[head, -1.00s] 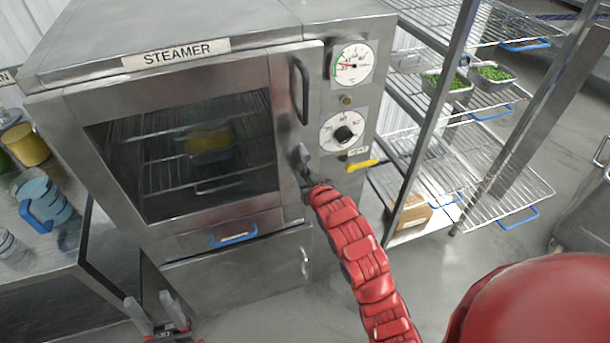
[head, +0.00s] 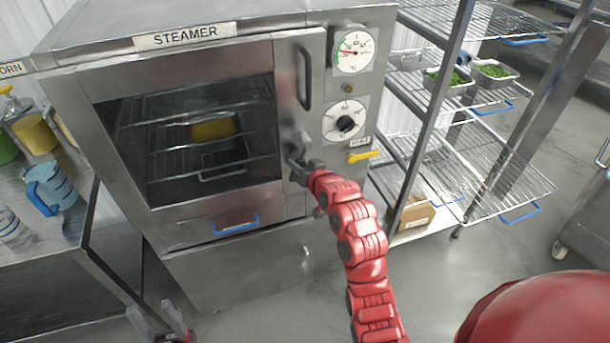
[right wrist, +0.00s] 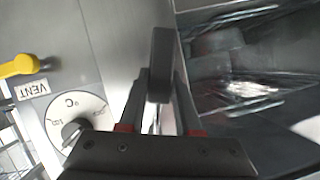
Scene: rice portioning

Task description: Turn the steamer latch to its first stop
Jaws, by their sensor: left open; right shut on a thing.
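The steamer (head: 100,205) is a steel cabinet with a closed, windowed door. Its latch (head: 302,141) is a small grey lever on the right side of the door, below the vertical bar handle (head: 305,80). My right gripper (head: 297,168) is at the latch and shut on it, partly hiding it. In the right wrist view the dark end of the latch (right wrist: 160,62) stands between the two fingers of my right gripper (right wrist: 160,85). The exact latch angle is hard to tell. My left gripper (head: 155,318) is open and empty, low at the bottom left, away from the steamer door.
A temperature gauge (head: 354,49), a dial (head: 345,122) and a yellow vent lever (head: 362,156) sit right of the latch. A wire rack (head: 495,165) stands at the right. A counter with a blue jug (head: 50,187) is at the left. Open floor lies in front.

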